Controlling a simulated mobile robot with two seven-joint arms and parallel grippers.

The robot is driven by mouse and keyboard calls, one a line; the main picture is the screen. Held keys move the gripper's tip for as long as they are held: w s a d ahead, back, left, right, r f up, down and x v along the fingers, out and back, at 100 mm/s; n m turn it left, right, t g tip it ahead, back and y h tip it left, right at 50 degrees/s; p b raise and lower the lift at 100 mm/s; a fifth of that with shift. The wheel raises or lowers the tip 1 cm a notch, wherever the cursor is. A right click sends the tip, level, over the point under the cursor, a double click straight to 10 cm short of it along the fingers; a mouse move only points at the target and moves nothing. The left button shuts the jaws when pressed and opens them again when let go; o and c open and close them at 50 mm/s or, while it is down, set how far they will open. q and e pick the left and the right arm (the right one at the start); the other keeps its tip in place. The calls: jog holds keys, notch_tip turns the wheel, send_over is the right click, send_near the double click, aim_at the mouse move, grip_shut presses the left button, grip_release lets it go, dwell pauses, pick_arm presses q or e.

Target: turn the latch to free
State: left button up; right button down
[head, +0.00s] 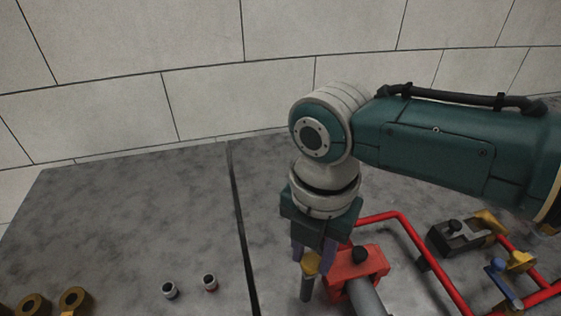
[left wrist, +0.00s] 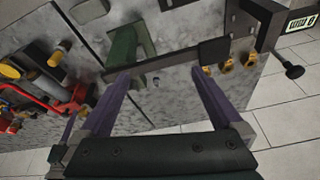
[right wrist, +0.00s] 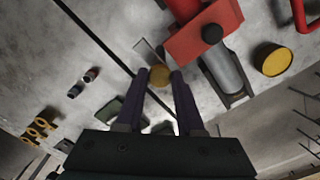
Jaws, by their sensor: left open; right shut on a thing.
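My right gripper (head: 311,252) points down and is shut on a yellow-topped grey post (head: 309,264) beside the red block. In the right wrist view the round yellow top (right wrist: 160,75) sits between the fingertips. I cannot tell for certain whether this piece is the latch. The red block (head: 345,262) has a black knob (head: 360,254) and a grey cylinder (head: 368,299); it is just right of the gripper. My left gripper (left wrist: 158,73) is open and empty in the left wrist view, above the table, outside the head view.
Red pipes (head: 425,258) run along the right. A black bracket (head: 455,236) and a blue knob (head: 498,265) stand there. Two small fittings (head: 170,289) (head: 210,282) and brass rings (head: 73,299) lie at left. The back left of the table (head: 130,210) is clear.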

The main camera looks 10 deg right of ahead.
aim_at(312, 260)
dwell(0.3)
jog(key=c, duration=0.5)
grip_release()
notch_tip(312, 260, up, 10)
jog(key=shift+p, duration=0.6)
